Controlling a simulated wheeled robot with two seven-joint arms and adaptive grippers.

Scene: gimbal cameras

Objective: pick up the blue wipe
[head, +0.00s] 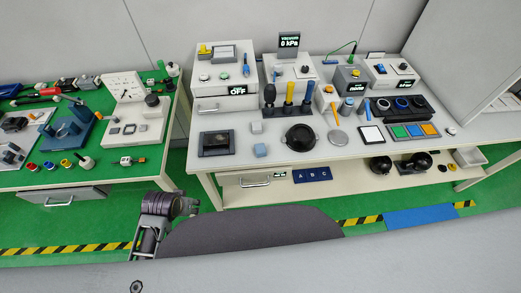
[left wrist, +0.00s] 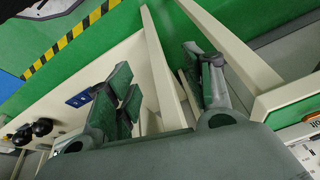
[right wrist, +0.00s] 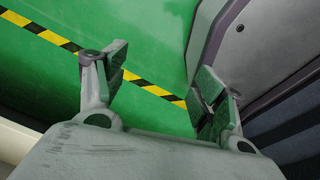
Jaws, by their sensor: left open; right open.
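In the head view the left arm is low, in front of the table's left end, far from the tray. My right gripper (right wrist: 164,83) is open and empty over green floor; it does not show in the head view.
A white pad (head: 371,136) lies left of the tray, and a dark holder (head: 402,106) stands behind it. A black round pan (head: 300,138) and a pale blue block (head: 260,150) are farther left. A green table (head: 110,176) with parts stands at left.

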